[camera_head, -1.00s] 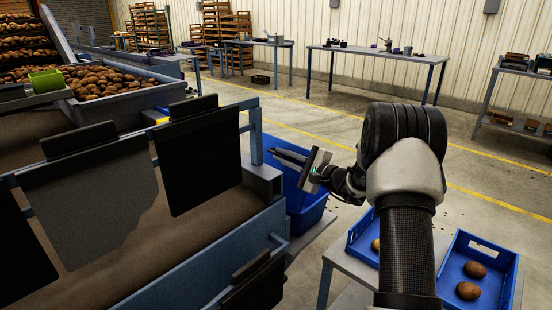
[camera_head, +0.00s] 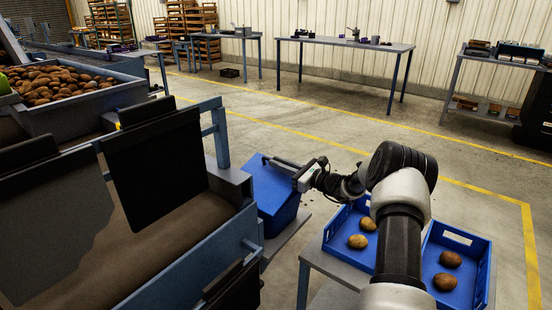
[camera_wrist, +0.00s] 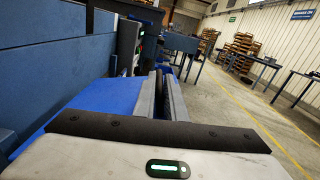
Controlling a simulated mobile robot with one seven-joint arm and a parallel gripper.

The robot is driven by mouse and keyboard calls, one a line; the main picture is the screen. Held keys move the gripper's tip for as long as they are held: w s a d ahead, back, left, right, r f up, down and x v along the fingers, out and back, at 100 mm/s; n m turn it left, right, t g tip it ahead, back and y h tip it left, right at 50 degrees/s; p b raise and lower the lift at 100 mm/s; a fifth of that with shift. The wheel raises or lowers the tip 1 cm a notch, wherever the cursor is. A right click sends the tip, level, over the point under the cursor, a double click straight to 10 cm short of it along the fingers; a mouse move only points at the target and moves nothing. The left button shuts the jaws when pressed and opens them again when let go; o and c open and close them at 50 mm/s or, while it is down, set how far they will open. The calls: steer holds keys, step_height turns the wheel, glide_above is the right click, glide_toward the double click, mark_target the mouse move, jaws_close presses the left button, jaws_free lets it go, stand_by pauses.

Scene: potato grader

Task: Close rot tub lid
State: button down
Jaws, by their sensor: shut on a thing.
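The blue rot tub (camera_head: 279,222) stands at the end of the grader frame. Its blue lid (camera_head: 268,186) appears as a flat surface across the tub's top, sloping towards the front; whether it is fully seated I cannot tell. My gripper (camera_head: 267,161) reaches in from the right, its fingers lying along the lid's far edge. In the wrist view my gripper's fingers (camera_wrist: 166,76) are close together, shut on the lid, with its blue surface (camera_wrist: 105,97) spreading to their left. The contact itself is hidden.
The grader frame (camera_head: 185,255) with dark hanging flaps (camera_head: 155,165) stands close on the left. Blue crates with potatoes, one of them the right crate (camera_head: 483,262), sit on a low table in front. A long workbench (camera_head: 345,42) stands behind. Open floor lies between.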

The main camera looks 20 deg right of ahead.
mark_target(281, 174)
steer(key=f+m, duration=0.1)
steer(key=f, duration=0.1)
steer(key=d+f+m, duration=0.1)
steer(key=f, duration=0.1)
steer(key=shift+w+m+b, duration=0.3)
steer(key=shift+w+b, duration=0.05)
steer(key=shift+b, duration=0.05)
steer(key=shift+w+d+f+m, duration=0.1)
steer(key=shift+f+m, duration=0.3)
steer(key=shift+f, duration=0.2)
steer(key=c, duration=1.9)
jaws_free()
steer(key=shift+o, duration=0.3)
steer(key=shift+d, duration=0.15)
